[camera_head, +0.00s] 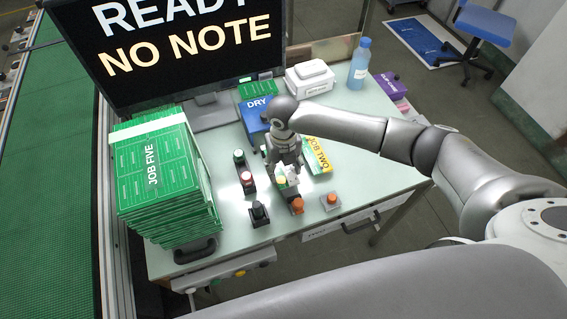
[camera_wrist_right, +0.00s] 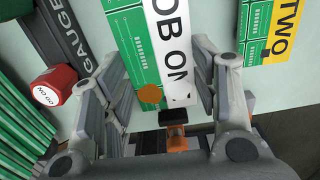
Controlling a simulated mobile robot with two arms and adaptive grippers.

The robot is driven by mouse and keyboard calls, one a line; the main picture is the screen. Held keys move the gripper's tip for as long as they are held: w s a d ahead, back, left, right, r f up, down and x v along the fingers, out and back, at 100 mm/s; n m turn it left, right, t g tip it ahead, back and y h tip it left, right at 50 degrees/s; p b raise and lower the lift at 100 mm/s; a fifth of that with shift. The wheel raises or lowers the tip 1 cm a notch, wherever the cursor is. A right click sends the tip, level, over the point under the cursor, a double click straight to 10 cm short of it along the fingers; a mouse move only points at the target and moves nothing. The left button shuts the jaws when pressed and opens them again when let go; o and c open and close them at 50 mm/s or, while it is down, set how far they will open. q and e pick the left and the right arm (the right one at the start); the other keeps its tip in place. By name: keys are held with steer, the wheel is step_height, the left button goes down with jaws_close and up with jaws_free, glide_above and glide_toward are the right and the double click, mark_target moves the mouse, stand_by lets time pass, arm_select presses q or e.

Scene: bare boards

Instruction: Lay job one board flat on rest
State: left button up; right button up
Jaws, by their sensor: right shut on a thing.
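My right gripper (camera_head: 286,166) points down over the middle of the table. In the right wrist view the gripper (camera_wrist_right: 158,100) is shut on the job one board (camera_wrist_right: 128,35), a green board with a white band whose lettering reads "JOB ON" before it is cut off. In the head view the gripper mostly hides this board. A black fixture with an orange part (camera_wrist_right: 176,130) shows below the fingers, and I cannot tell if it is the rest or if the board touches it. My left gripper is not in view.
The job two board (camera_head: 318,156) lies right of the gripper. A black gauge (camera_wrist_right: 62,30) with a red button stands left. A tall stack of green boards (camera_head: 165,185) fills the table's left side. A monitor (camera_head: 160,50), blue box (camera_head: 254,112) and bottle (camera_head: 359,64) stand behind.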

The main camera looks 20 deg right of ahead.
steer(key=shift+f, duration=0.2)
steer(key=shift+f, duration=0.1)
stand_by(0.4)
steer(key=shift+f, duration=0.3)
steer(key=o, duration=1.1)
steer(key=shift+r, duration=0.2)
step_height(320, 180, up, 12)
steer(key=shift+f, duration=0.15)
